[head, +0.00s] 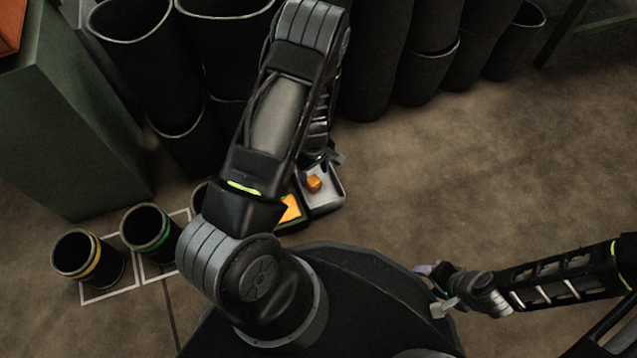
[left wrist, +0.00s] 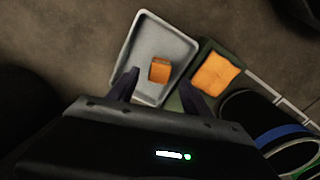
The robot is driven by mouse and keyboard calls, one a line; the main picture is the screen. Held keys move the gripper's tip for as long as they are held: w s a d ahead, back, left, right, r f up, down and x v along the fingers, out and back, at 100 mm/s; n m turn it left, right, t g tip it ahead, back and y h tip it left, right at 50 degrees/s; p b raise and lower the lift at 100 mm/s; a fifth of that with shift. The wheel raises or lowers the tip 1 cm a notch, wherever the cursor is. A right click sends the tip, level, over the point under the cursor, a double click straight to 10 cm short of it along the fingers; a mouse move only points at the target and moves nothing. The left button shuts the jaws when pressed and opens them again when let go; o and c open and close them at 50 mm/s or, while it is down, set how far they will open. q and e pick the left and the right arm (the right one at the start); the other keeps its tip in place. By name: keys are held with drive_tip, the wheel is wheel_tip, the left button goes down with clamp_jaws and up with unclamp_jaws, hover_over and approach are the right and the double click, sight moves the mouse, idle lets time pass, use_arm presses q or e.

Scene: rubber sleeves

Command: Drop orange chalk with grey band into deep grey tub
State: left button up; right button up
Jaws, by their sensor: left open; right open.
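A small orange block-like piece (head: 314,183) shows within the outline of a light grey, rimmed tub (head: 328,200). In the left wrist view the piece (left wrist: 160,70) is towards the lower right of the grey tub (left wrist: 150,38). I cannot make out a grey band on it, nor whether it touches the tub floor. My left gripper (left wrist: 160,92) is open, its two fingers apart on either side below the piece in that view. In the head view the left gripper (head: 326,160) is partly hidden by its arm. My right gripper (head: 437,291) is open and empty, far from the tub.
A dark green-edged container with a flat orange surface (left wrist: 215,70) stands beside the tub. Black sleeves with yellow (head: 88,257) and green (head: 148,235) bands stand in white outlines at left. Large black tubes (head: 150,70) crowd the back. The brown floor at right is clear.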

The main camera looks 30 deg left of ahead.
use_arm(q)
wheel_tip(320, 180, up, 8)
drive_tip(key=p, duration=0.4)
drive_tip(key=shift+f, duration=0.15)
use_arm(e)
drive_tip(key=r, duration=0.3)
drive_tip(key=shift+s+r, duration=0.35)
use_arm(q)
drive_tip(key=s+d+m+t+h, duration=0.15)
drive_tip(key=s+d+m, duration=0.45)
drive_tip(key=d, duration=0.6)
drive_tip(key=s+d+m+h, duration=0.2)
drive_tip(key=s+d+m, duration=0.4)
drive_tip(key=d, duration=0.6)
wheel_tip(320, 180, up, 35)
drive_tip(key=s+p, duration=0.2)
drive_tip(key=p, duration=3.3)
drive_tip(key=shift+s+d+f+m+g+h, duration=0.15)
drive_tip(key=shift+d+m+g+h, duration=0.15)
drive_tip(key=shift+d+g+h, duration=0.05)
use_arm(e)
wheel_tip(320, 180, up, 36)
drive_tip(key=s+a+g, duration=0.1)
drive_tip(key=s, duration=0.2)
drive_tip(key=shift+a+f+n, duration=0.2)
drive_tip(key=shift+a+n, duration=0.1)
drive_tip(key=shift+a, duration=0.1)
